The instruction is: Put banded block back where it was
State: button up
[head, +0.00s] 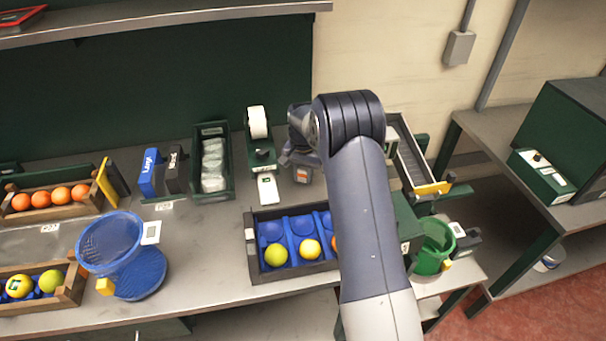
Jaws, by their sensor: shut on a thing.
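My gripper (300,160) is at the back middle of the bench, pointing down, just right of the label printer. It is shut on a small pale block with an orange patch (302,175), which I take as the banded block. The fingers and my wrist hide most of the block. I cannot tell whether it touches the bench top.
A label printer (262,157) and a green bin of clear packs (212,185) stand left of my gripper. In front is a dark crate with blue dividers (288,211) holding fruit. A blue basket (137,270) and wooden fruit crates (88,208) are at left.

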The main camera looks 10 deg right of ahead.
jog(key=shift+f, duration=0.2)
jog(key=o, duration=1.5)
jog(key=shift+c, duration=0.2)
jog(key=shift+r, duration=0.1)
jog(key=shift+r+p, duration=2.3)
jog(key=shift+r, duration=1.65)
